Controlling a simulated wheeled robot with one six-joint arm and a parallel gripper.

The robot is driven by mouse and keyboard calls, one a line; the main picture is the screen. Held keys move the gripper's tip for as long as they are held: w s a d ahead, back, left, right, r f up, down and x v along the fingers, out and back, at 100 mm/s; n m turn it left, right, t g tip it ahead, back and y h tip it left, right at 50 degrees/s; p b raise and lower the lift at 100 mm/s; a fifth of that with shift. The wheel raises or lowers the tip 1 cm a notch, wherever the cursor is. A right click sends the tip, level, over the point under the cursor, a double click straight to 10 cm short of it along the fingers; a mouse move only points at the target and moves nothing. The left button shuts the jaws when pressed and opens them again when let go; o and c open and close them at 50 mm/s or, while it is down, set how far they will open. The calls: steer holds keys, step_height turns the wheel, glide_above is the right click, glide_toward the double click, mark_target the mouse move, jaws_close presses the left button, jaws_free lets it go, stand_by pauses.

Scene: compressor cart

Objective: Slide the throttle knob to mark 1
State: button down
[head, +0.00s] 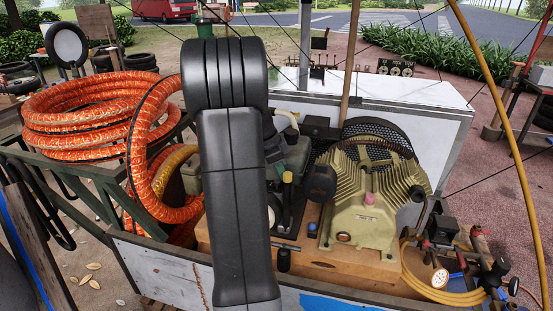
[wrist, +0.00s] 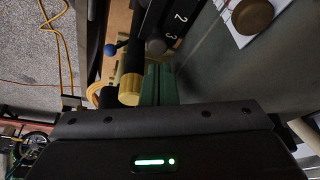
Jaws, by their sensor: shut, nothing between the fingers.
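In the wrist view, a dark plate (wrist: 176,27) carries the white marks 2 and 3; mark 1 is not visible. A yellow-and-black cylindrical part (wrist: 130,90) stands beside it, perhaps the throttle knob; I cannot be sure. In the head view, a black stem with a pale yellow cap (head: 287,178) shows just right of my arm and may be the same part. My gripper (wrist: 160,84) is shut and empty in the wrist view, its greenish fingers together, close beside the yellow-and-black part. Contact cannot be told.
A tan finned compressor (head: 365,205) stands right of my arm. Coiled orange hose (head: 90,105) lies at the left. A gauge and yellow hose (head: 430,290) sit at the right front. A blue ball-ended lever (wrist: 110,49) is near the plate. A white cabinet (head: 430,115) stands behind.

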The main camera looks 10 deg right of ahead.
steer(key=shift+d+f, duration=0.25)
steer(key=shift+f, duration=0.35)
steer(key=a, duration=0.1)
steer(key=w+a+b, duration=0.1)
steer(key=a, duration=0.1)
steer(key=w+a, duration=0.1)
steer(key=a, duration=0.1)
steer(key=shift+w+a+f, duration=0.1)
steer(key=shift+w+a, duration=0.05)
steer(key=shift+a, duration=0.05)
steer(key=shift+r, duration=0.2)
